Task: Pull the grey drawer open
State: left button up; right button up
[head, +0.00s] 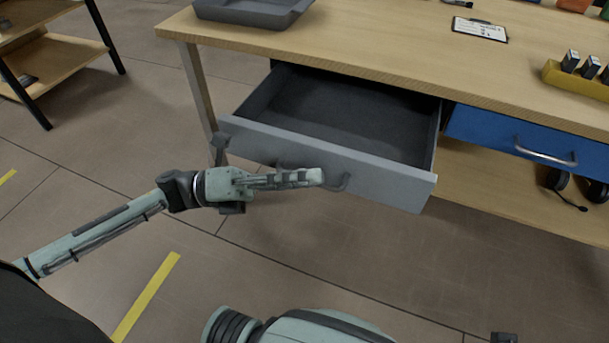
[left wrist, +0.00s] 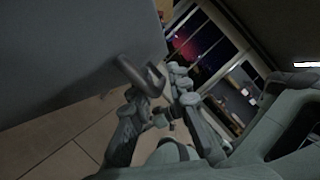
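The grey drawer (head: 390,183) hangs under the wooden workbench and is pulled well out. Its empty dark inside shows in the head view. Its bar handle (head: 341,184) is partly hidden behind my left gripper (head: 305,177), which is in front of the drawer face. In the left wrist view, the handle (left wrist: 152,78) stands out from the grey front near the tips of my left gripper (left wrist: 157,85). The two fingers are spread with a gap between them. I cannot tell whether they touch the handle.
A blue drawer (head: 530,140) is shut to the right. On the workbench (head: 360,45) are a grey tray (head: 252,12), a clipboard (head: 480,29) and a yellow holder (head: 575,80). Headphones (head: 575,187) lie on the lower shelf. The floor before the drawer is clear.

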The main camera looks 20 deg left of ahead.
pick_arm(q)
jog(key=shift+a, duration=0.1)
jog(key=v, duration=1.1)
jog(key=shift+a, duration=0.4)
jog(key=shift+s+f, duration=0.1)
